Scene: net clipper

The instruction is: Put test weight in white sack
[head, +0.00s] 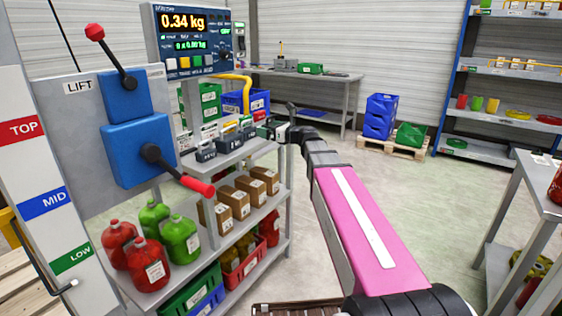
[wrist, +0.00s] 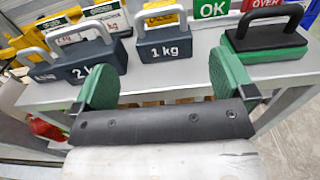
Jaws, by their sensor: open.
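Dark grey test weights with pale handles stand in a row on the cart's top shelf. In the wrist view, the 1 kg weight (wrist: 164,47) stands upright ahead of my gripper (wrist: 165,82), between the lines of its two green-padded fingers. The 2 kg weight (wrist: 88,65) stands to its left, partly behind the left finger. In the head view, the weights (head: 229,137) are small and my gripper (head: 277,131) is at the shelf's right end. My gripper is open and empty, apart from the weights. I cannot make out a white sack in either view.
A green block with a black handle (wrist: 262,45) stands right of the 1 kg weight. A scale display (head: 190,40) reading 0.34 kg rises behind the cart shelf (head: 232,155). A lift panel (head: 135,125) with red-knobbed levers stands left. Floor at centre right is clear.

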